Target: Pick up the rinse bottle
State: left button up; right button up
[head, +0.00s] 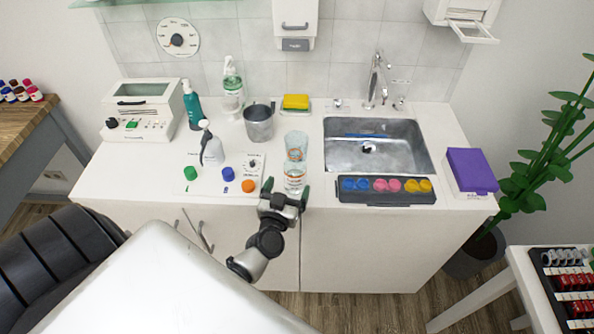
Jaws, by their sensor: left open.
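Two clear containers with orange labels stand at the counter's front, one behind the other. The nearer one, which looks like the rinse bottle (294,174), is upright at the front edge. The other clear container (296,143) is just behind it. My left gripper (286,190) is open at the counter edge, its dark green-tipped fingers on either side of the near bottle's lower part. I cannot tell whether they touch it. The gripper hides part of the bottle's base. My right gripper is out of view.
A metal cup (259,122) stands behind. A tray of coloured pots (387,190) lies right, before the sink (372,146). A purple-topped box (471,170) is at the counter's right end.

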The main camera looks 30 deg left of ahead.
aim_at(291, 181)
pick_arm(q)
jog(key=shift+w+a+r, duration=0.1)
jog(key=shift+w+r, duration=0.05)
jog(key=shift+w, duration=0.55)
jog(key=x, duration=0.3)
jog(key=shift+w, duration=0.25)
jog(key=shift+w+a, duration=0.15)
jog(key=shift+w, duration=0.3)
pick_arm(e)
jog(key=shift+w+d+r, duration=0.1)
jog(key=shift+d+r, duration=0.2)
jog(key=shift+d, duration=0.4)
pick_arm(q)
jog(key=shift+s, duration=0.1)
jog(key=shift+c, duration=1.4)
jog(key=c, duration=0.7)
jog(key=shift+c, duration=0.5)
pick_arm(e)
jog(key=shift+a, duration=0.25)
pick_arm(q)
jog(key=shift+r+p, duration=0.1)
jog(key=shift+p, duration=0.3)
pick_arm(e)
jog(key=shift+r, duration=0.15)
